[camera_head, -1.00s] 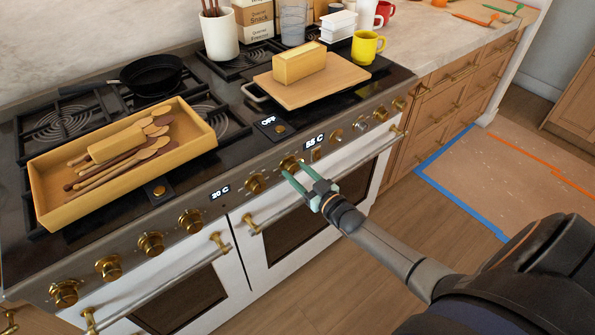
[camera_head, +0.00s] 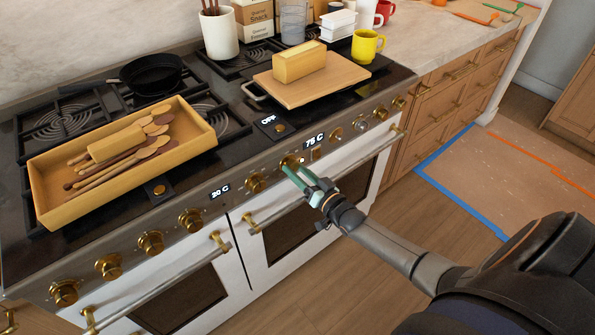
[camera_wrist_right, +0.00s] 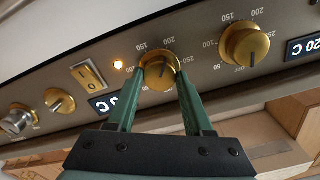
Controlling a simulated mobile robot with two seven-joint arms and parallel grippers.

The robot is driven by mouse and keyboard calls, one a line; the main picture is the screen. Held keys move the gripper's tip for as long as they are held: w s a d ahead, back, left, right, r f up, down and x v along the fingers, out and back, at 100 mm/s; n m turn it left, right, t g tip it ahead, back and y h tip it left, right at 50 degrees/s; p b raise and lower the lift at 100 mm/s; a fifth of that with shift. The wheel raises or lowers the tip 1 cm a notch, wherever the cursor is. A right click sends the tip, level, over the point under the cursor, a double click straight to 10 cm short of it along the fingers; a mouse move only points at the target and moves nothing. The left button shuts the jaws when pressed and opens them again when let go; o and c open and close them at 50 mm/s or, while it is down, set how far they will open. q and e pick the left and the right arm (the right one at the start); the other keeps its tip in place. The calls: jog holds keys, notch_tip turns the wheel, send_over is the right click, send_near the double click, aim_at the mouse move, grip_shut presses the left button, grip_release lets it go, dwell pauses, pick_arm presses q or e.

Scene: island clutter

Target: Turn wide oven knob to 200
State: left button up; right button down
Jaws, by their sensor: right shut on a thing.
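The stove's front panel carries a row of brass knobs. My right gripper (camera_head: 294,169) is shut on a brass oven knob (camera_head: 289,160) just left of the display (camera_head: 314,140) that reads 75 C. In the right wrist view the green fingers sit on either side of this knob (camera_wrist_right: 160,72). Printed numbers such as 150 and 200 ring its dial, upside down in that view. My left gripper is not in view.
Another brass knob (camera_head: 256,183) sits close on the left, by a display (camera_head: 220,192) reading 20 C. Oven door handles (camera_head: 279,212) run below the panel. A wooden tray of utensils (camera_head: 205,141) and a cutting board (camera_head: 345,79) rest on the stovetop.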

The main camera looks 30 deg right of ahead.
jog(key=shift+c, duration=1.5)
grip_release()
jog(key=s+d, duration=0.1)
jog(key=s, duration=1.1)
jog(key=shift+s+p, duration=0.25)
jog(key=shift+p, duration=0.15)
jog(key=s+a+f+n+g, duration=0.3)
jog(key=s+a+f+g, duration=0.1)
jog(key=s+a, duration=0.3)
jog(key=s+a+f+n+g+y+p, duration=0.1)
jog(key=s+a+f+n+g, duration=0.2)
jog(key=s+a, duration=0.4)
jog(key=a+f+g, duration=0.1)
jog(key=a, duration=0.3)
jog(key=shift+a+f+g, duration=0.3)
jog(key=shift+a+f, duration=0.05)
jog(key=shift+f, duration=0.05)
